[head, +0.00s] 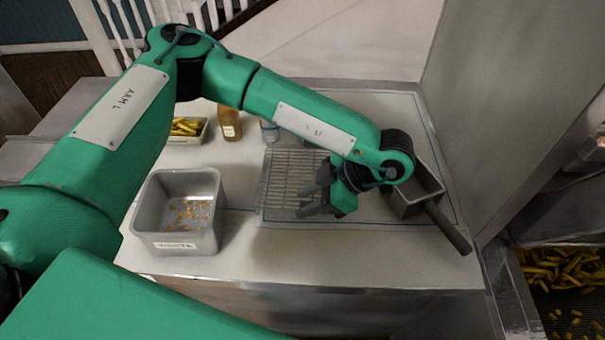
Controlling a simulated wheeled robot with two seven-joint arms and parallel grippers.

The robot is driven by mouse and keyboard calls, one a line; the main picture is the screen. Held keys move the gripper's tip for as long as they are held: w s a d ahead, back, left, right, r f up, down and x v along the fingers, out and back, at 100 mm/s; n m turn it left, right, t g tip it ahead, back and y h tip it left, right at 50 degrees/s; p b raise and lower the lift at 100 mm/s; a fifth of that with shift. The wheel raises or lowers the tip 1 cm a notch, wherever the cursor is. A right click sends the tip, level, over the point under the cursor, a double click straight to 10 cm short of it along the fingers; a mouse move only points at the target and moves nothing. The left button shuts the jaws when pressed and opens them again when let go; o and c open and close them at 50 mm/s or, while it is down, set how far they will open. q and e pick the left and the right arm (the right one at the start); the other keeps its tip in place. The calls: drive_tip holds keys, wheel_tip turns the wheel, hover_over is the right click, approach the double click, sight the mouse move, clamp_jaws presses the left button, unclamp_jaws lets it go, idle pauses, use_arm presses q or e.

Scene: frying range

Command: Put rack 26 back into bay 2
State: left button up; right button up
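A wire rack (282,168) lies flat on the counter, inside a blue outlined area. No number can be read on it, so I cannot tell if it is rack 26. My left gripper (300,202) is over the rack's right part, its fingers pointing left and spread apart with nothing seen between them. I cannot tell if the fingers touch the rack. My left forearm and gripper hide part of the rack's right side. No bay marked 2 can be made out. My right gripper is out of view.
A grey metal bin (160,243) with crumbs stands left of the rack. A metal pan (432,180) with a dark handle is at the right. A tray of fries (188,130) and a brown bottle (229,122) stand behind. More fries (565,268) lie at lower right.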

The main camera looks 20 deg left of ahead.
use_arm(q)
clamp_jaws()
drive_tip(key=shift+r, duration=0.15)
